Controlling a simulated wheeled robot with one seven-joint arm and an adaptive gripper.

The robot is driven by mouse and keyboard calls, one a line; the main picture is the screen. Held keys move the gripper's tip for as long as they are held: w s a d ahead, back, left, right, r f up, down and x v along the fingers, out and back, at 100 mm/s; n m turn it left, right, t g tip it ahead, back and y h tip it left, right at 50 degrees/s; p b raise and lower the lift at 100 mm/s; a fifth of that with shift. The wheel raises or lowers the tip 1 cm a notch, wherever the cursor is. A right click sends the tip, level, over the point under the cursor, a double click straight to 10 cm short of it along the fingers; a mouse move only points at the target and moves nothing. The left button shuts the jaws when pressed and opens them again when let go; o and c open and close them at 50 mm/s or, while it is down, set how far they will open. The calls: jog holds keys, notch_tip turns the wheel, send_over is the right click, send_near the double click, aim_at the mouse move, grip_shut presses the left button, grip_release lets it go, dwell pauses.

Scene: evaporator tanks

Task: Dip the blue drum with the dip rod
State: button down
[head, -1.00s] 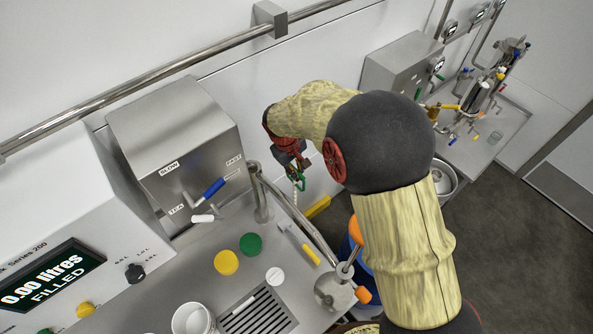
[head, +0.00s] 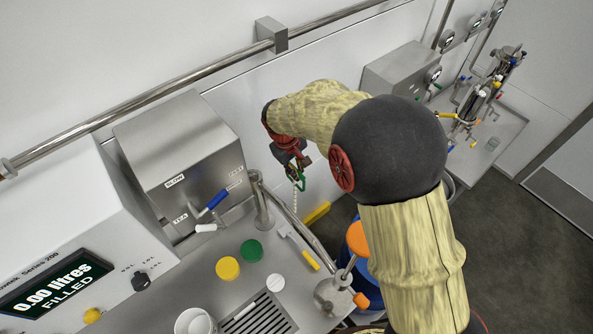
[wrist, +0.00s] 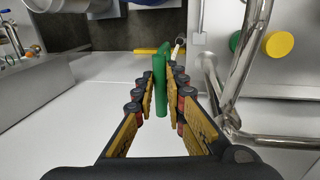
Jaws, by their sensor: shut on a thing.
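My gripper (head: 292,160) is shut on the green handle of the dip rod (head: 301,182). The rod's thin pale shaft hangs down below it, near the wall and beyond the steel counter's back edge. In the wrist view the green handle (wrist: 160,84) stands between the two fingers (wrist: 162,105). The blue drum (head: 362,284) is right of the counter, largely hidden behind my arm. Its inside and opening are not clear. The rod appears apart from the drum, up and to its left.
A bent steel pipe (head: 309,240) rises at the counter's edge. A yellow bar (head: 317,213) lies by the wall below the rod. Yellow (head: 228,268) and green (head: 251,249) discs and a white cup (head: 194,322) sit on the counter. Open floor lies to the right.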

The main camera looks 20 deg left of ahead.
notch_tip(320, 180, up, 13)
jog(key=p, duration=0.6)
jog(key=shift+f, duration=0.2)
dwell(0.8)
